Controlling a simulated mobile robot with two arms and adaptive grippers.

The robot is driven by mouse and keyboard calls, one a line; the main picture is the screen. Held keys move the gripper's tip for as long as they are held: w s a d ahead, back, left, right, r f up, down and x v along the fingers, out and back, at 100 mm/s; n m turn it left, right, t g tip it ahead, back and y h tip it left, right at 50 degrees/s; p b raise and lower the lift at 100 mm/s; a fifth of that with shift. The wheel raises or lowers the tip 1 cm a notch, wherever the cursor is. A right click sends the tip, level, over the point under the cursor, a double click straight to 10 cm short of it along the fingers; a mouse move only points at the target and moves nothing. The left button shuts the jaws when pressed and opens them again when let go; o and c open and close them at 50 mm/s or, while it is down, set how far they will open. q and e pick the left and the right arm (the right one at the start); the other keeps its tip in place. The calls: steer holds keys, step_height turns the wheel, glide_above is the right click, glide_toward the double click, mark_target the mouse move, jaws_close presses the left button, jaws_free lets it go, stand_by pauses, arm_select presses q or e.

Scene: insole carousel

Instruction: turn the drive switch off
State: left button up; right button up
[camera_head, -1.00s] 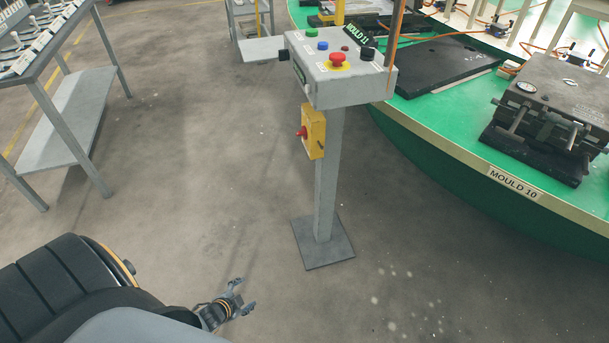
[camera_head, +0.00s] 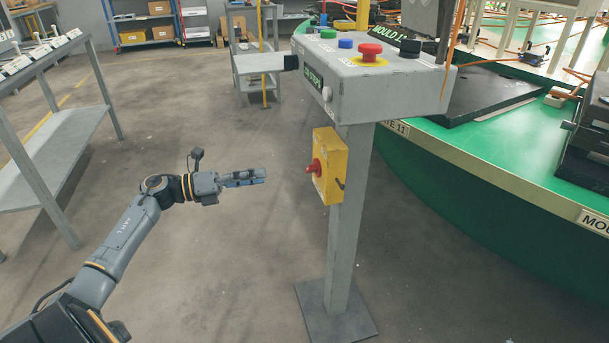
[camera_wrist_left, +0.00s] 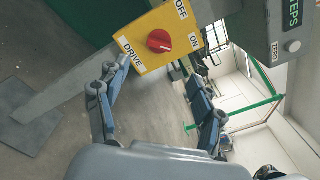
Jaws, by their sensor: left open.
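The drive switch is a red rotary knob (camera_head: 314,168) on a yellow box (camera_head: 331,165) fixed to the grey post below the control panel. In the left wrist view the red knob (camera_wrist_left: 159,41) shows on the yellow plate (camera_wrist_left: 143,60) with labels OFF, ON and DRIVE. The knob's white mark points toward ON. My left gripper (camera_head: 262,176) is open and empty, to the left of the knob and apart from it, at about its height. In the left wrist view its two fingers (camera_wrist_left: 160,105) are spread wide below the plate. My right gripper is not in view.
The grey control panel (camera_head: 372,95) with coloured buttons tops the post (camera_head: 345,230), which stands on a floor plate (camera_head: 337,312). The green carousel (camera_head: 480,165) is behind to the right. A grey rack (camera_head: 65,150) stands at the left. The floor between is clear.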

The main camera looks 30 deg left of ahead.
mark_target(306, 168)
arm_select(q)
steer(key=b+x, duration=0.1)
steer(key=x, duration=1.1)
steer(key=shift+w, duration=0.1)
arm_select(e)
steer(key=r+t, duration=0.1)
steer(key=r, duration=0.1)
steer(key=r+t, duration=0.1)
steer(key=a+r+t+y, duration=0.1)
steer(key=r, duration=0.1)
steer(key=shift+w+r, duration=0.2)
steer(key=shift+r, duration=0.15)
